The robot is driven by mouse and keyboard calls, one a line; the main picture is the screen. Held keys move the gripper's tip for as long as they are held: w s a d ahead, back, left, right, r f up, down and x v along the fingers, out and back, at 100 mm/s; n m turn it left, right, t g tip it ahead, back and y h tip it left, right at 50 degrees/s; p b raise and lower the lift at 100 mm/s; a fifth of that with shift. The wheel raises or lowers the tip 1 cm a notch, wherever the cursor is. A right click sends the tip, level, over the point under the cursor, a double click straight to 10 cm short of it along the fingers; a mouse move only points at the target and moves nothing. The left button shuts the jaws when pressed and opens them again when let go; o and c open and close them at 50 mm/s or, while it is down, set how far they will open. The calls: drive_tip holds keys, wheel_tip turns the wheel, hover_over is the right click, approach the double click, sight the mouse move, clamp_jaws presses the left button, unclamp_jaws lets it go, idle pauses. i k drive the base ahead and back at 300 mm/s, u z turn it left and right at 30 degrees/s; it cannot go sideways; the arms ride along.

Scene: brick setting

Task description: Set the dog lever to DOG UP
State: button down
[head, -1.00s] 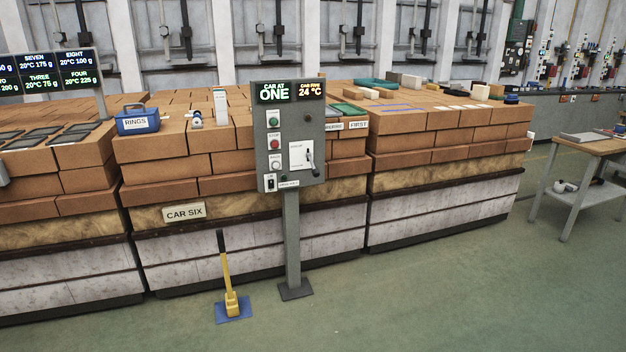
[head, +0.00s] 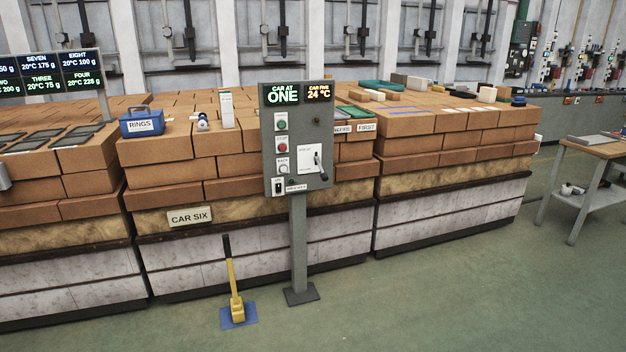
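A grey control post (head: 298,245) stands on the floor at the middle of the head view, with a panel box (head: 297,110) on top. On the panel's lower right is a white plate (head: 306,157) with a small lever (head: 322,169). The lever has a dark knob and slants down to the right. The small print on the plate is too small to read surely. A yellow floor lever (head: 233,285) with a black grip stands on a blue base left of the post. I cannot tell by label which one is the dog lever. My gripper is not in view.
Several buttons (head: 281,144) and a small switch (head: 278,186) line the panel's left side. Stacked brick cars (head: 185,252) stand close behind the post. A blue RINGS box (head: 141,123) sits on the bricks. A workbench (head: 590,185) is at right. The green floor (head: 440,305) in front is clear.

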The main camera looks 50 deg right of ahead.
sight(325, 177)
drive_tip(key=z, duration=0.2)
drive_tip(key=i, duration=1.5)
drive_tip(key=u, duration=0.25)
